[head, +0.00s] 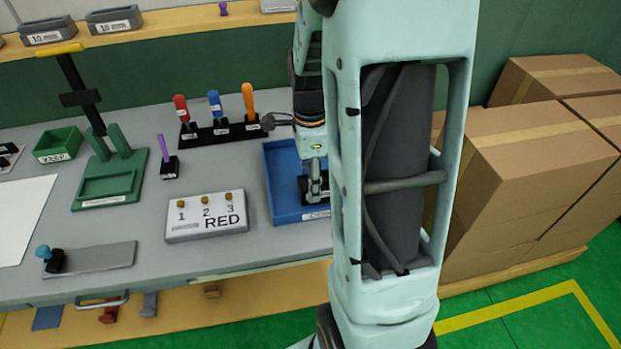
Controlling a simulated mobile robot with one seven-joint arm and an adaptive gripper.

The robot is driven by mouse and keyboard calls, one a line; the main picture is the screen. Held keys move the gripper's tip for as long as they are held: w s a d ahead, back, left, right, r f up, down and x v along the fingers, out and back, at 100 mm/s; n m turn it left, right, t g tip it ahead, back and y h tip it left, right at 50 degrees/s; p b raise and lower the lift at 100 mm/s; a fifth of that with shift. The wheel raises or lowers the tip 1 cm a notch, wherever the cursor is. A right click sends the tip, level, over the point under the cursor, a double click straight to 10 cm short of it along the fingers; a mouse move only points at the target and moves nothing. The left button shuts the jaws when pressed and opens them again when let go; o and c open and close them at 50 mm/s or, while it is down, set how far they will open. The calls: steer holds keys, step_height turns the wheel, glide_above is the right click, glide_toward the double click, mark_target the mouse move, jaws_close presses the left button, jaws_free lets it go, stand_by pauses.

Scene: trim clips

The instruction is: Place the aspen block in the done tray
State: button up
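A blue tray (283,207) with a white label on its front edge stands on the grey workbench, partly covered by my arm; I cannot read the label. My gripper (316,192) points down over the right part of this tray. Dark and grey parts show at its fingers, and I cannot tell whether they are apart or hold something. I cannot make out a block named aspen; it may be hidden by my gripper or arm.
A white box marked RED (207,216) stands left of the tray. Behind are a tool rack (218,132) and a purple-handled tool (167,160). Further left are a green press fixture (108,180) and green bin (58,145). Cardboard boxes (530,160) stand right.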

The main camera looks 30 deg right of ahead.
steer(key=shift+o, duration=0.9)
steer(key=shift+r, duration=0.25)
step_height(320, 180, up, 12)
steer(key=p, duration=0.1)
